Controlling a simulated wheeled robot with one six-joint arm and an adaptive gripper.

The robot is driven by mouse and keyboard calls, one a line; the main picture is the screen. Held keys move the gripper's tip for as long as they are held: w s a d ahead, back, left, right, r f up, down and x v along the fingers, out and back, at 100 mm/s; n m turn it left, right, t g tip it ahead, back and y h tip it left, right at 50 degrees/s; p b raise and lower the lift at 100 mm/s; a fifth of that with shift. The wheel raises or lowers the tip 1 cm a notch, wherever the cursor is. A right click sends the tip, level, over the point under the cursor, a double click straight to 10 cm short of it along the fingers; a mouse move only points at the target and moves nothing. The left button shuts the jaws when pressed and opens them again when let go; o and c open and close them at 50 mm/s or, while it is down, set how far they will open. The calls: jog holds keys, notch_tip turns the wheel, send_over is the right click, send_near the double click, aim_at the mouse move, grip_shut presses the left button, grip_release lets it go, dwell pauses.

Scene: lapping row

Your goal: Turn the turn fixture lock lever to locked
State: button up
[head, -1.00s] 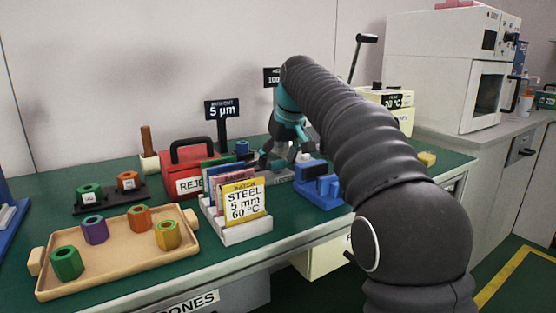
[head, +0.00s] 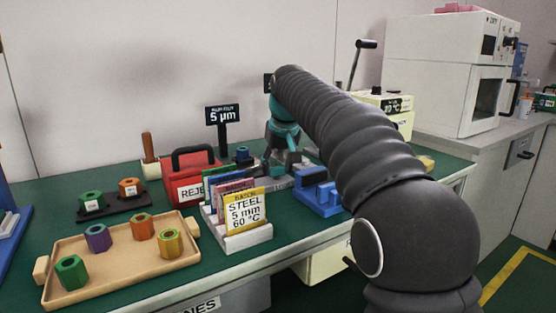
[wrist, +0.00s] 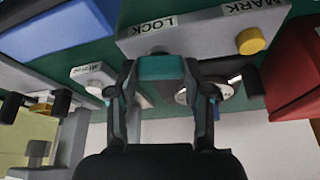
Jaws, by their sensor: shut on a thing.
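The grey turn fixture (wrist: 205,30) carries a LOCK label and a MARK label in the wrist view. A teal block (wrist: 160,68), seemingly the lock lever's grip, sits between my fingers just below the LOCK label. My gripper (wrist: 162,80) is shut on it, one finger on each side. The rest of the lever is hidden behind the block and fingers. In the head view my gripper (head: 283,160) is low over the bench behind the blue block, and the lever cannot be made out there.
A yellow knob (wrist: 250,41) stands beside the MARK label. The red reject box (head: 190,178), card rack (head: 245,240) and blue block (head: 318,198) stand close around my gripper. A wooden tray (head: 110,285) with coloured nuts lies at front left.

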jog(key=m+p, duration=0.1)
jog(key=m+h+p, duration=0.1)
jog(key=m+p, duration=0.1)
jog(key=shift+a+r+m, duration=0.1)
jog(key=shift+r+m, duration=0.15)
jog(key=shift+m, duration=0.05)
jog(key=m+h+p, duration=0.1)
jog(key=m+p, duration=0.1)
jog(key=m, duration=0.1)
jog(key=shift+a+f+m+h, duration=0.1)
jog(key=shift+m+h, duration=0.2)
jog(key=shift+h, duration=0.1)
jog(key=m, duration=0.2)
jog(key=m+h, duration=0.1)
jog(key=m, duration=0.1)
jog(key=shift+w+f+g+h, duration=0.1)
jog(key=shift+f+g+h, duration=0.05)
jog(key=shift+g+h, duration=0.15)
jog(key=shift+a+m+g+h, duration=0.1)
jog(key=shift+m+g+h, duration=0.4)
jog(key=shift+m, duration=1.5)
jog(key=o, duration=1.2)
jog(key=shift+c, duration=0.2)
